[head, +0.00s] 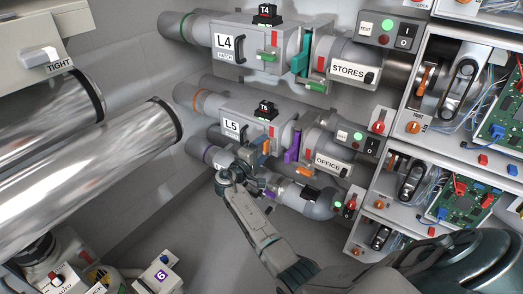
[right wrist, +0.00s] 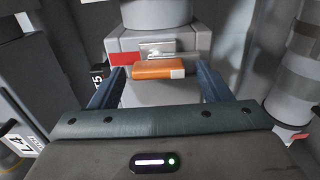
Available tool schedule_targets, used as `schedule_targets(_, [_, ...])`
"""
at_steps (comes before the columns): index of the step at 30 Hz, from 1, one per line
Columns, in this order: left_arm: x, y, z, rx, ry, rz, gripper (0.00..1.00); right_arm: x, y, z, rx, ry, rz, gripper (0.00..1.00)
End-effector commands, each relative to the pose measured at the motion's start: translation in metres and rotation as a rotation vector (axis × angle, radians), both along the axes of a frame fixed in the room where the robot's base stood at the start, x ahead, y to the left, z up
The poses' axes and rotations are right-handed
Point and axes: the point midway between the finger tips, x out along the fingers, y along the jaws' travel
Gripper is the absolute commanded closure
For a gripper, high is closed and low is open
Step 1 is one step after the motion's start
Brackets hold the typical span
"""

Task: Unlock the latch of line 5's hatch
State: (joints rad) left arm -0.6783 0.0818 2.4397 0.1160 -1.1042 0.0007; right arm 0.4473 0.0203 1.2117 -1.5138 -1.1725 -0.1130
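Line 5's hatch box, labelled L5 (head: 232,126), sits on the middle pipe in the head view. Its latch is an orange handle (head: 266,146) on the box's lower front. In the right wrist view the orange latch (right wrist: 158,70) lies crosswise, with a red patch (right wrist: 122,58) showing at its left. My right gripper (head: 250,164) is just below the latch. Its two fingers are spread, one on each side of the orange handle, with gaps visible at both sides. It holds nothing. The arm hides part of the pipe below. My left gripper is not in view.
Line 4's box (head: 225,42) with a green handle is above. A purple slide gate (head: 292,149) and the OFFICE pipe (head: 328,162) are close at the right. A lower pipe (head: 197,148) runs behind my gripper. Open-front cabinets (head: 403,156) stand further right.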

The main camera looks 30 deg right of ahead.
Motion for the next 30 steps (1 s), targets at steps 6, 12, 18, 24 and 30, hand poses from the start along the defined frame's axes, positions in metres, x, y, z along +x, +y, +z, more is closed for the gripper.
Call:
schedule_targets(6, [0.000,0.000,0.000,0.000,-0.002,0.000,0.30,-0.002,0.006,0.000,0.002,-0.001,0.001,0.29])
schedule_targets(12, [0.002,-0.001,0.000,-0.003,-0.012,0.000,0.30,-0.015,0.038,-0.001,0.004,-0.001,0.002,0.29])
schedule_targets(18, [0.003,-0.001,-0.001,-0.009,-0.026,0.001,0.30,-0.031,0.075,-0.001,0.004,-0.001,0.002,0.29])
schedule_targets(24, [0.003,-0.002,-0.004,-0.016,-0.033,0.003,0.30,-0.039,0.096,0.000,0.001,-0.001,0.001,0.29])
schedule_targets(30, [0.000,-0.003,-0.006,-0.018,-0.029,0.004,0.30,-0.041,0.101,0.000,0.000,0.000,0.000,0.29])
